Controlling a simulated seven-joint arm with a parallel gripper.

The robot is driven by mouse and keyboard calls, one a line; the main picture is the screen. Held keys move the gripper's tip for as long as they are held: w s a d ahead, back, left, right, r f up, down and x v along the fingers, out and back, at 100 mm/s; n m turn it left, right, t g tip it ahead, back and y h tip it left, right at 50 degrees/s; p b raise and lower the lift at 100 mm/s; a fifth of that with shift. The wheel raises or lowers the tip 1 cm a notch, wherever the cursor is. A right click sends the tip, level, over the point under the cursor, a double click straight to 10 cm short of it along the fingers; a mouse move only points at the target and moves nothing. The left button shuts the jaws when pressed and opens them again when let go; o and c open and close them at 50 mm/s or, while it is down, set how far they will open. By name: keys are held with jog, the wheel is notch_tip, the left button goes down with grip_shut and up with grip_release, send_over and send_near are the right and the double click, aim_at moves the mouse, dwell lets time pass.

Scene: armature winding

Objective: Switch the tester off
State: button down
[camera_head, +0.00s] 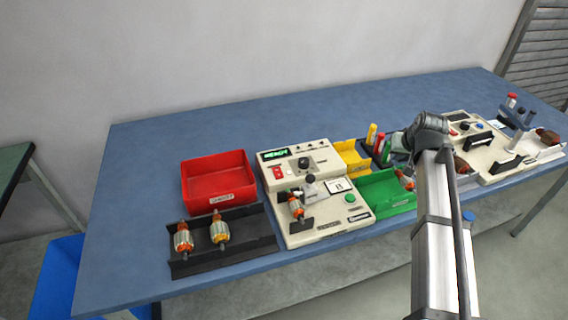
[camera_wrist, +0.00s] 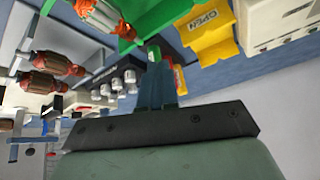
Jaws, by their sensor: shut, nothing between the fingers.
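The tester (camera_head: 318,165) is a cream box behind a cream fixture base in the middle of the table. Its green display (camera_head: 274,154) is lit. A red switch (camera_head: 277,173) and a dark knob (camera_head: 304,161) are on its front panel; the switch's position is too small to tell. Part of a cream box, apparently the tester (camera_wrist: 272,22), shows at the upper right in the wrist view. My gripper (camera_head: 397,147) is right of the tester, above the bins, partly hidden by my arm. In the wrist view my gripper (camera_wrist: 157,65) is shut and empty.
A red bin (camera_head: 218,180) and black tray (camera_head: 250,238) with two armatures are on the left. Another cream machine (camera_head: 492,160) stands right. The table's back left is clear.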

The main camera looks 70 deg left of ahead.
jog(key=s+a+r+n, duration=0.1)
jog(key=s+a+r, duration=0.1)
jog(key=s, duration=0.9)
jog(key=s+a+r+n+g+h, duration=0.1)
jog(key=s+a+r+n, duration=0.1)
jog(key=s, duration=0.9)
jog(key=s+a+r+n+h, duration=0.1)
jog(key=s+r, duration=0.4)
jog(key=s, duration=0.7)
jog(key=a+n, duration=0.1)
jog(key=a, duration=0.1)
jog(key=shift+a+r+g, duration=0.15)
jog(key=shift+a+g, duration=0.25)
jog(key=shift+s, duration=0.1)
send_near(277, 169)
jog(key=x, duration=0.5)
jog(key=shift+a, duration=0.3)
jog(key=shift+a+f, duration=0.1)
jog(key=shift+f, duration=0.65)
jog(key=shift+f, duration=0.25)
